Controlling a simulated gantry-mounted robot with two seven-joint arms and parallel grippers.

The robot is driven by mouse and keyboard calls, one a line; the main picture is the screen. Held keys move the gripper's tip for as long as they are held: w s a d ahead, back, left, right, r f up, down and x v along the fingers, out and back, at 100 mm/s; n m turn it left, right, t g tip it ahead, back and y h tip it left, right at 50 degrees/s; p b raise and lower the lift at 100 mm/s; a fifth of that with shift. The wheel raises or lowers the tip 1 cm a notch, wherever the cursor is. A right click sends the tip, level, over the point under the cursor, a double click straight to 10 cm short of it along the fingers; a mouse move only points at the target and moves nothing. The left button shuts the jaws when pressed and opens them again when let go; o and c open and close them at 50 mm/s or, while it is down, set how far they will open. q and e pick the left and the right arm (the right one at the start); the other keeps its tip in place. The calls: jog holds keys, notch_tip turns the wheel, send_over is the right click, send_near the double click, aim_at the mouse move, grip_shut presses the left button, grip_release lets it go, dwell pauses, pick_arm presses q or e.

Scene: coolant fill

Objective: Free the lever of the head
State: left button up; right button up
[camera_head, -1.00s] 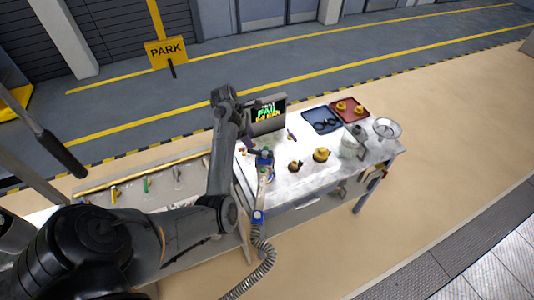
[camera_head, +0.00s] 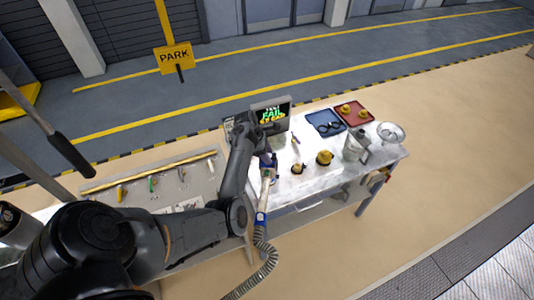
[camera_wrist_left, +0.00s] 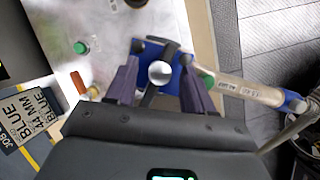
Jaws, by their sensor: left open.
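The blue head (camera_head: 268,172) sits on the near left part of the white table, with a white tube and grey hose running from it toward the front. In the left wrist view, the blue head (camera_wrist_left: 176,80) lies beyond the fingers, with its labelled tube (camera_wrist_left: 243,88) going right. A dark lever (camera_wrist_left: 150,94) with a round silver hub (camera_wrist_left: 159,73) shows between the fingers. My left gripper (camera_wrist_left: 161,76) is open, one finger on each side of the lever; contact cannot be told. In the head view my left gripper (camera_head: 263,151) is just above the head, partly hiding it.
Brass-coloured fittings (camera_head: 324,157), a blue tray (camera_head: 325,122), a red tray (camera_head: 354,113), a metal jug (camera_head: 355,143) and a clear bowl (camera_head: 391,132) occupy the table's right side. The table's front middle is clear.

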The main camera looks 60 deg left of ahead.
pick_arm(q)
jog(key=shift+f, duration=0.1)
grip_shut()
dwell(0.3)
jog(key=shift+w, duration=0.1)
